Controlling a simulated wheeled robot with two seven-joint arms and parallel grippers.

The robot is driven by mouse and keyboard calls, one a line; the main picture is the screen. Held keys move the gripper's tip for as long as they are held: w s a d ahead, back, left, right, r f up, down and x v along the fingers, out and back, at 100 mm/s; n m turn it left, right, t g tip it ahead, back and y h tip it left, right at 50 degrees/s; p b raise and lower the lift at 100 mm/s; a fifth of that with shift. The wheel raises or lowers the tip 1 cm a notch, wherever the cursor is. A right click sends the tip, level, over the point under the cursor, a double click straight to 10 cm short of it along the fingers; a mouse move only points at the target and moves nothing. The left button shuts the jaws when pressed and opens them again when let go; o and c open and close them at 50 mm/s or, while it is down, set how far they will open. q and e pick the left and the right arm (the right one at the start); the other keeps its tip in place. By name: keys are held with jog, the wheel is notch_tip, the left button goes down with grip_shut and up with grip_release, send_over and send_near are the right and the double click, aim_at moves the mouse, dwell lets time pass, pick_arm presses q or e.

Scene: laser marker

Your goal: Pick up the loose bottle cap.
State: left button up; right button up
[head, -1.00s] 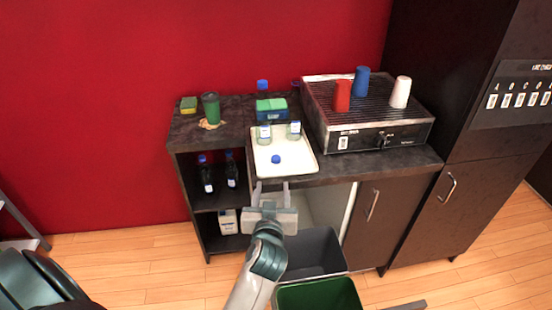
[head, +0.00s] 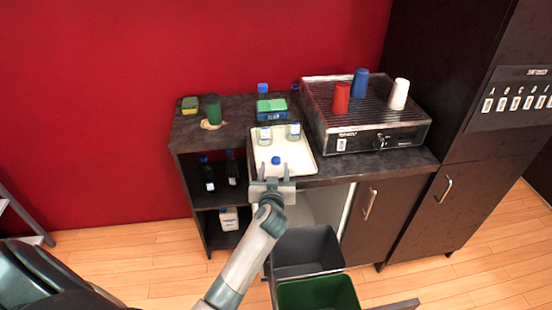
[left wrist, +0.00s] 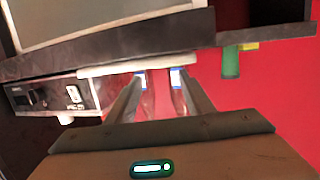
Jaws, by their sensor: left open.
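The loose bottle cap (head: 275,160) is small and blue and lies on the white tray (head: 298,167), near its front part. My left gripper (head: 270,172) is open at the tray's front edge, its two fingers pointing toward the back. In the head view the cap shows between the fingertips and a little beyond them. The left wrist view shows the open fingers (left wrist: 160,95) with two labelled bottles beyond; I cannot make out the cap there. My right gripper is not in view.
Two clear bottles (head: 264,136) stand at the tray's back. A grey machine (head: 372,136) with red, blue and white cups is to the right. A green cup (head: 213,109) stands at the left. Grey and green bins (head: 318,292) are below the counter.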

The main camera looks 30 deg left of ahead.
aim_at(276, 161)
pick_arm(q)
jog(key=shift+w, duration=0.15)
jog(key=shift+f+p+x, duration=0.2)
jog(key=shift+p+x, duration=0.45)
jog(key=shift+x, duration=0.3)
jog(key=shift+f+p+x, duration=0.15)
jog(key=shift+p+x, duration=0.1)
jog(key=shift+x, duration=0.5)
jog(key=shift+f+p+x, duration=0.15)
jog(key=shift+p+x, duration=0.05)
jog(key=shift+x, duration=0.55)
jog(key=shift+d, duration=0.1)
jog(key=c, duration=1.1)
